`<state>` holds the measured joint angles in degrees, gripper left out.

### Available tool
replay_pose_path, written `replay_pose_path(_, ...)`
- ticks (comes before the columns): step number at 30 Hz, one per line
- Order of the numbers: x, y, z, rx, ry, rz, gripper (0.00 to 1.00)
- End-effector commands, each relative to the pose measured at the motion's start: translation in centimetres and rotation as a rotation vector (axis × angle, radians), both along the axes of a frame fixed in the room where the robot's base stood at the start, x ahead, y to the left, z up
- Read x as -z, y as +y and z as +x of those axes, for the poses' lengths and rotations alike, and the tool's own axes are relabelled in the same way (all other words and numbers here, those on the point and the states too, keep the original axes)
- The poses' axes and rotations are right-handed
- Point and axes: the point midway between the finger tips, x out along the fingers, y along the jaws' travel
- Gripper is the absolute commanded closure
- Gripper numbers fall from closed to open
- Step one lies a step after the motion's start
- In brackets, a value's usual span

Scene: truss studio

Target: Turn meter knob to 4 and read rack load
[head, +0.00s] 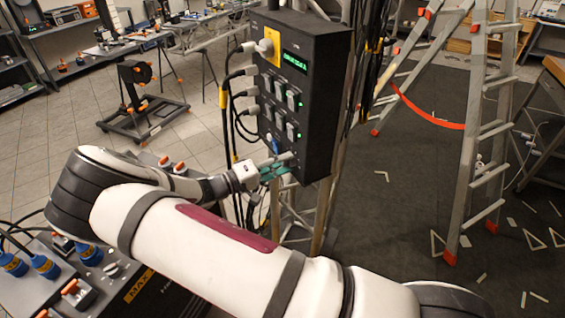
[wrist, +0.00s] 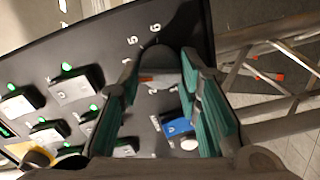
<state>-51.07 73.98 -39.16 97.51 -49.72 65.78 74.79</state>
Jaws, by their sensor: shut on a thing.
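The power rack (head: 315,110) is a tall dark box with a small green-lit display (head: 295,62), whose text is too small to read. My gripper (head: 277,168) is at the lower part of its front face. In the wrist view my gripper (wrist: 165,85) has its teal-padded fingers on both sides of the dark meter knob (wrist: 156,58), shut on it. White numerals ring the knob; a 5 and a 6 show beyond the fingertips. A grey and orange strip lies between the fingers. The pointer's setting cannot be told, and the fingers hide part of the dial.
A blue plug (wrist: 177,127) sits on the panel close beside the fingers. Several plugs and switches with green lights fill the panel, and black cables (head: 236,112) hang at its left.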

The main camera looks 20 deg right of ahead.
Motion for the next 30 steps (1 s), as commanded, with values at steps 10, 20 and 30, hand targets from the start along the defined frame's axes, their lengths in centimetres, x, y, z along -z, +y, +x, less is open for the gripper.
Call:
replay_pose_path(10, 0.11, 0.03, -0.10, 0.001, -0.058, 0.012, 0.96)
replay_pose_path(20, 0.14, 0.02, -0.10, 0.001, -0.058, 0.012, 0.96)
replay_pose_path(30, 0.06, 0.00, -0.05, 0.001, -0.059, 0.011, 0.48)
